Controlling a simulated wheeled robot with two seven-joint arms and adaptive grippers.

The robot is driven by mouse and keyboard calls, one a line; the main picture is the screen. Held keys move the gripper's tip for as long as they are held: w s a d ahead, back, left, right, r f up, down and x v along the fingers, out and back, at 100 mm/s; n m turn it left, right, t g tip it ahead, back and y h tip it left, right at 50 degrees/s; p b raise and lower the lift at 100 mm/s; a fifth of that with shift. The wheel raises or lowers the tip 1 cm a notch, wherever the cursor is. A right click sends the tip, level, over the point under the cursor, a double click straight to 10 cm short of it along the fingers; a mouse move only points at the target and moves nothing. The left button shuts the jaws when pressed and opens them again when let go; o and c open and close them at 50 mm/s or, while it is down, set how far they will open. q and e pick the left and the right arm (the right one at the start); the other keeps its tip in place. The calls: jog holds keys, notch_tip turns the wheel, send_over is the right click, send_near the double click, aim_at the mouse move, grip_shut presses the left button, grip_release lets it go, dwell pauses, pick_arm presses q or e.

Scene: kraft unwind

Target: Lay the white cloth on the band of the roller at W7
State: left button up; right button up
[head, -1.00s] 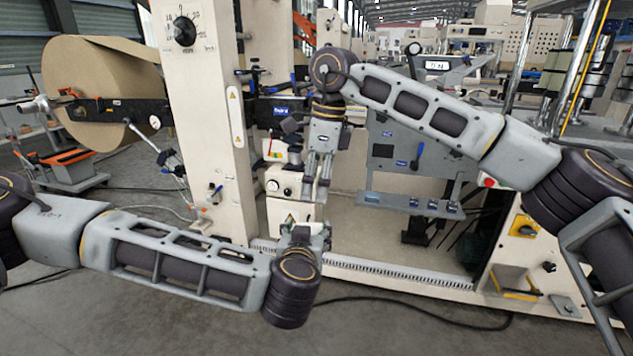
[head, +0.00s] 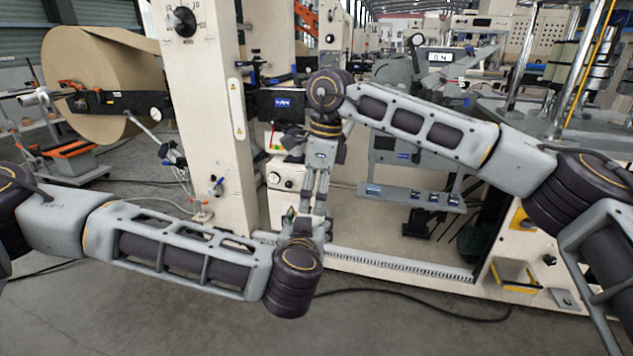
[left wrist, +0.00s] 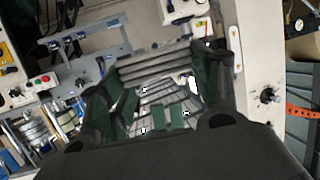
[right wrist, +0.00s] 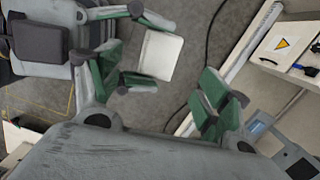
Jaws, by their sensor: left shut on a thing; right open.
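The white cloth (right wrist: 160,55) shows in the right wrist view as a flat pale square. My left gripper (right wrist: 130,45) is shut on its edge. In the head view the left gripper (head: 305,228) is mostly hidden behind its own wrist, and I cannot make out the cloth there. My right gripper (head: 314,205) points down just above the left one. In the right wrist view the right gripper (right wrist: 165,90) is open, its green pads wide apart and the cloth beyond them, apart from both pads. I cannot read a W7 mark or tell which roller is meant.
A large brown paper roll (head: 105,80) hangs at the left. A cream machine column (head: 210,120) stands beside it. A grey panel (head: 400,160) and a low white rail (head: 400,267) lie behind my grippers. A black cable (head: 410,303) crosses the clear floor.

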jog(key=shift+a+f, duration=0.15)
jog(key=shift+f, duration=1)
jog(key=shift+a+f, duration=0.2)
jog(key=shift+f, duration=0.95)
jog(key=shift+a+f, duration=0.15)
jog(key=shift+f, duration=1)
jog(key=c, duration=1.1)
pick_arm(q)
jog(key=o, duration=1.1)
jog(key=shift+s, duration=0.15)
jog(key=shift+v, duration=5.85)
